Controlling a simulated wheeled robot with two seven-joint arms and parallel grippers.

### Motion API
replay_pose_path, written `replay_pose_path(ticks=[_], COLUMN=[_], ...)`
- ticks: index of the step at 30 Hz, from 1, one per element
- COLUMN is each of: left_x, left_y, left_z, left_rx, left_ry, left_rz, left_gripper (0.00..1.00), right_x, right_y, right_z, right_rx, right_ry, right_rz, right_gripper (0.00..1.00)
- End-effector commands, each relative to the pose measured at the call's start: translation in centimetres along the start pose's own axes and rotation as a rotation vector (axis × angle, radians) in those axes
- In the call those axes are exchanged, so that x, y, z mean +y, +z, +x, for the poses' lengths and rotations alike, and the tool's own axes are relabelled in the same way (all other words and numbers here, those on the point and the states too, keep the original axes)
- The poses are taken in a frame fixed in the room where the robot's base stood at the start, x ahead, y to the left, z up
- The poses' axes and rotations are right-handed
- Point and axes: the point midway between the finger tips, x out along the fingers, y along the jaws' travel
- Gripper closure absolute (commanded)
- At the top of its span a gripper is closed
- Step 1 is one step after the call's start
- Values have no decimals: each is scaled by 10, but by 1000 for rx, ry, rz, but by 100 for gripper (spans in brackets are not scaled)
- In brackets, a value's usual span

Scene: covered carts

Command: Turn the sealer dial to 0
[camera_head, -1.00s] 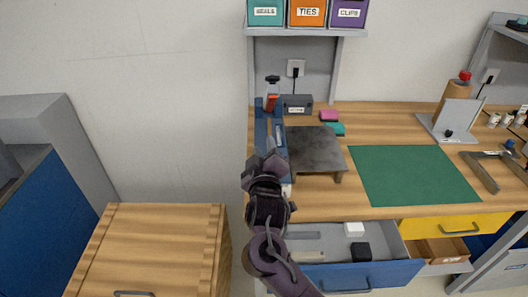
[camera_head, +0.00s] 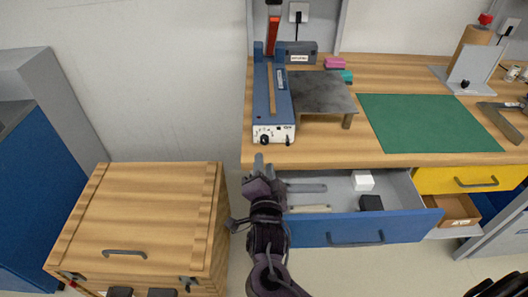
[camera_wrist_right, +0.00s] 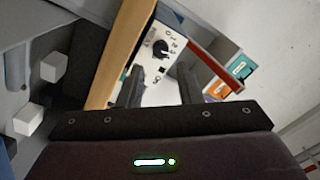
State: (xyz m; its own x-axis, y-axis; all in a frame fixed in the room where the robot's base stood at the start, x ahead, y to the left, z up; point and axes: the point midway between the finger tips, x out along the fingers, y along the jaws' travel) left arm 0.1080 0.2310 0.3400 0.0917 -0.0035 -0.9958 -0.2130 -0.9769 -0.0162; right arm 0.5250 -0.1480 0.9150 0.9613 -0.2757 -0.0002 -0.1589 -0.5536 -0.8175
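The sealer (camera_head: 262,95) is a long blue unit at the left end of the workbench, with a white front panel. Its black dial (camera_head: 264,140) is on that panel. In the right wrist view the dial (camera_wrist_right: 160,49) has printed numbers around it; I cannot tell which one it points to. My right gripper (camera_head: 260,165) is just in front of the panel, below the dial in the head view. In the wrist view its two fingers (camera_wrist_right: 158,86) are apart, with nothing between them, and the dial lies beyond them.
An open blue drawer (camera_head: 345,229) with white and black blocks is right of my right arm. A wooden-topped cart (camera_head: 150,215) stands left. A dark metal plate stand (camera_head: 320,92) is beside the sealer, and a green mat (camera_head: 425,122) lies farther right.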

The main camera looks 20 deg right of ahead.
Motion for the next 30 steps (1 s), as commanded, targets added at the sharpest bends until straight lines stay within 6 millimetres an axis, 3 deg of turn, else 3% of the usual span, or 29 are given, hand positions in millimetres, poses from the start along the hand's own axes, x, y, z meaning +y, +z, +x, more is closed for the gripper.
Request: replay_pose_path(ticks=[12,18,25,30], left_x=[0,0,0,0], left_y=[-1,-1,-1,-1], left_z=[-11,-12,-12,-12], left_rx=[0,0,0,0], left_ry=[0,0,0,0], left_rz=[0,0,0,0], left_gripper=[100,100,100,100], right_x=[-2,-1,0,0], right_y=[-2,-1,-1,-1], right_z=[61,74,75,75], right_rx=[1,1,0,0], right_ry=[-2,0,0,0], right_rz=[-2,0,1,0], right_gripper=[68,68,68,88])
